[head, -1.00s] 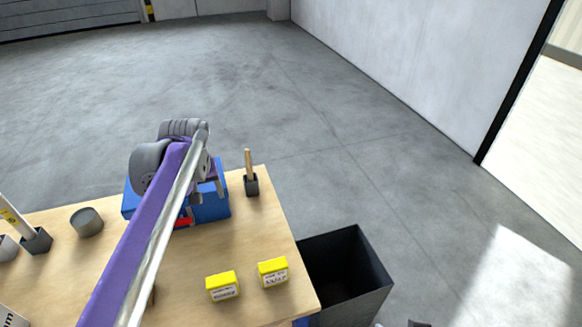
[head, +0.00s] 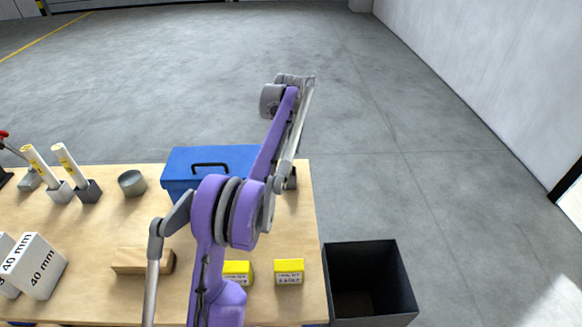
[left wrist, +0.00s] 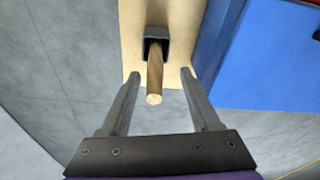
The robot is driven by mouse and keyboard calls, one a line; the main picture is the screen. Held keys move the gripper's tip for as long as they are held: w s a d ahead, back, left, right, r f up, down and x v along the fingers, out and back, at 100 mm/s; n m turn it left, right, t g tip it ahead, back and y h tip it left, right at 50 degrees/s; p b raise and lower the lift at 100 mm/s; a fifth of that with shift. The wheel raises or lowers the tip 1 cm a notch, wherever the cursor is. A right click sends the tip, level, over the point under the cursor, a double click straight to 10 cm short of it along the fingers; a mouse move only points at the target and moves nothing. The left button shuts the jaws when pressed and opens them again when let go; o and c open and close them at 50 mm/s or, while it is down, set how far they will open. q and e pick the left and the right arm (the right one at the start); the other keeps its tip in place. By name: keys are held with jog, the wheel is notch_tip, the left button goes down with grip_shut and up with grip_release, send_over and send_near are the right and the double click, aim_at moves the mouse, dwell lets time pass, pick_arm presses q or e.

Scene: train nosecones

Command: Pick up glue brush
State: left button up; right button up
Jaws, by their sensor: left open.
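The glue brush (left wrist: 154,80) shows in the left wrist view as a round wooden handle standing in a small dark holder (left wrist: 155,33) near the table edge. My left gripper (left wrist: 160,75) is open, with one finger on each side of the handle's end and a visible gap on both sides. Neither finger appears to touch it. In the head view my left arm hides the brush, and only a bit of the dark holder (head: 292,181) shows beside the arm. The brush's lower end is hidden in the holder. My right gripper is not in view.
A blue toolbox (head: 190,168) stands close beside the holder. Two yellow boxes (head: 289,271) (head: 238,272), a wooden block (head: 128,261) and white 40 mm blocks (head: 38,266) are on the table (head: 90,250). A black bin (head: 400,280) stands off the right edge.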

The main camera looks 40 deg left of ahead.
aim_at(289, 160)
pick_arm(q)
jog(key=f, duration=0.4)
jog(key=w+f, duration=0.1)
jog(key=shift+f, duration=0.4)
jog(key=shift+s, duration=0.1)
grip_shut()
